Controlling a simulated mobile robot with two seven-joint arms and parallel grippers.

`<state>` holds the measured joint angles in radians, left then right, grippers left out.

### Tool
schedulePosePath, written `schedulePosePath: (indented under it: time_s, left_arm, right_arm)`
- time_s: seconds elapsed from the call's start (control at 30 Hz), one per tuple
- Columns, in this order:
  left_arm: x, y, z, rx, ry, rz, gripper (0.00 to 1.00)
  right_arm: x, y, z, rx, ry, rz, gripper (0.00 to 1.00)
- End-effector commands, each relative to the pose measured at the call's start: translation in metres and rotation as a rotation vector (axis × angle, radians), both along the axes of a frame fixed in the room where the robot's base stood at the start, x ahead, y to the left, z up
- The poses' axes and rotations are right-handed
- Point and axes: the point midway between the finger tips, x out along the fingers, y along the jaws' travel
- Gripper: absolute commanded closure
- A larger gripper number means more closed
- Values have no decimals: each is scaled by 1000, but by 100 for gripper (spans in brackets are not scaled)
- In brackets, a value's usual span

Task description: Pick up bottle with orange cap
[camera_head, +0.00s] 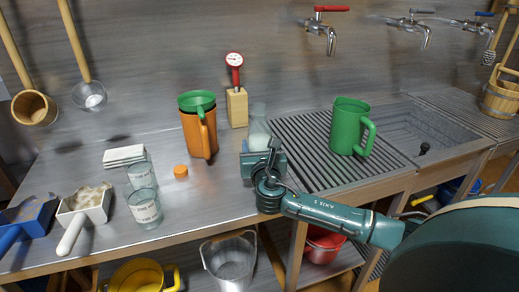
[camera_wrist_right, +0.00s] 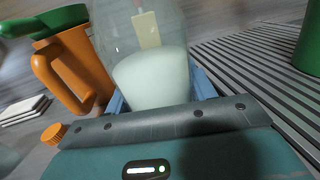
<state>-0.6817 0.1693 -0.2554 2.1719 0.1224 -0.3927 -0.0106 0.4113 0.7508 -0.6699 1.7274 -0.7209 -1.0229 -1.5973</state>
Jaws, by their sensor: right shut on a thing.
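A clear glass bottle (camera_head: 258,133) with pale milky contents stands upright on the steel counter, near the left edge of the ribbed drainboard. My right gripper (camera_head: 262,152) is around its lower part. In the right wrist view the bottle (camera_wrist_right: 150,72) sits between the blue fingers of the right gripper (camera_wrist_right: 160,92), which is shut on it. An orange cap (camera_head: 181,171) lies on the counter to the left, apart from the bottle; it also shows in the right wrist view (camera_wrist_right: 54,133). I see no cap on the bottle. My left gripper is not in view.
An orange jug (camera_head: 200,138) with a green top stands left of the bottle. A green jug (camera_head: 347,128) stands on the drainboard (camera_head: 310,150) to the right. A wooden block (camera_head: 237,108) with a red gauge is behind. Two glasses (camera_head: 145,208) are at the front left.

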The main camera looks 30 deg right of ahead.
Motion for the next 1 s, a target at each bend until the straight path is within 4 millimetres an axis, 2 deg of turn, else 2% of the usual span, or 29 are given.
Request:
schedulePosePath:
  time_s: [0.47,1.0]
  left_arm:
    - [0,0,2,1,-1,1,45]
    - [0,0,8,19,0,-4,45]
  right_arm:
    - [0,0,9,0,-3,-1,79]
    - [0,0,57,0,-5,0,79]
